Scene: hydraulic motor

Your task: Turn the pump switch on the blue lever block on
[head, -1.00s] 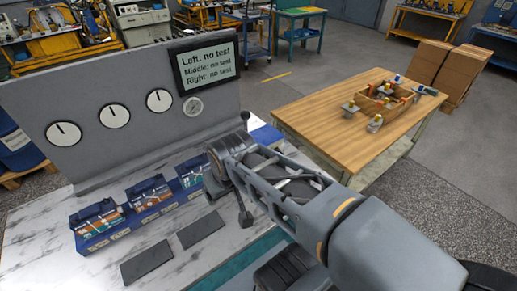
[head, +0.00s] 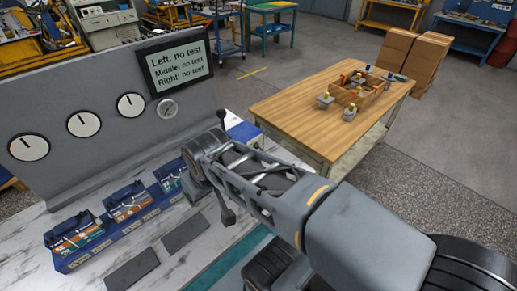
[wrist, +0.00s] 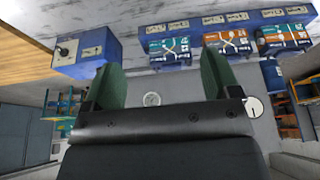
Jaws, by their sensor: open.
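The blue lever block (head: 243,131) stands at the right end of the bench in the head view, partly hidden behind my arm. In the wrist view, which is upside down, the blue lever block (wrist: 100,50) is at the upper left. A small dark switch knob (wrist: 63,50) shows on its pale face; its on or off position is too small to tell. My gripper (wrist: 160,75) is open and empty, its two green fingers wide apart. The block lies left of the fingers in the wrist view, and no finger touches it.
A grey panel (head: 60,115) with round gauges and a screen (head: 178,66) reading "no test" stands behind. Two dark plates (head: 185,233) lie in front. A wooden table (head: 285,112) with a parts tray stands to the right.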

